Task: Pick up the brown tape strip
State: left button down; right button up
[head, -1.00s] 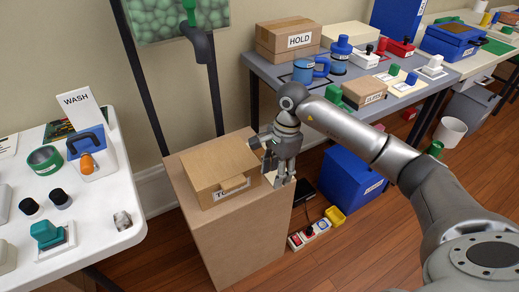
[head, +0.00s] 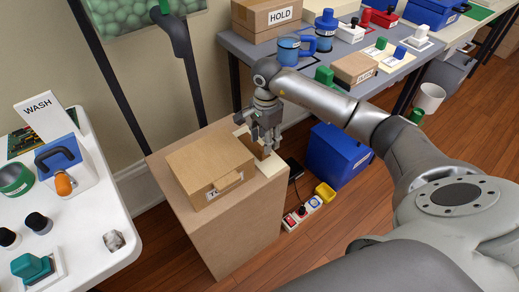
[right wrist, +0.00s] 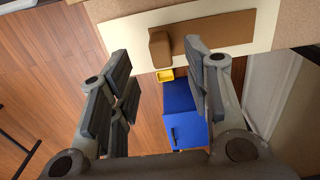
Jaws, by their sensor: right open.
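The brown tape strip (right wrist: 222,30) lies flat on a cream card in the right wrist view, with a raised brown block (right wrist: 160,48) at its left end. In the head view the brown piece (head: 249,141) shows on the pedestal top behind the cardboard box, partly hidden by my right gripper (head: 268,145). My right gripper is open and empty. In the right wrist view its fingers (right wrist: 160,65) are spread to either side of the raised block, apart from it. My left gripper is not in view.
The cardboard box (head: 208,165) sits on the wooden pedestal (head: 235,232) close to my right gripper. A grey table (head: 265,55) with several items stands behind. A blue bin (head: 338,155) and a yellow tray (head: 325,192) are on the floor. A white table (head: 100,265) stands at left.

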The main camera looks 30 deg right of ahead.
notch_tip(320, 180, down, 6)
jog(key=shift+w+a+r, duration=0.1)
jog(key=shift+a+r, duration=0.05)
jog(key=shift+r, duration=0.05)
jog(key=c, duration=0.9)
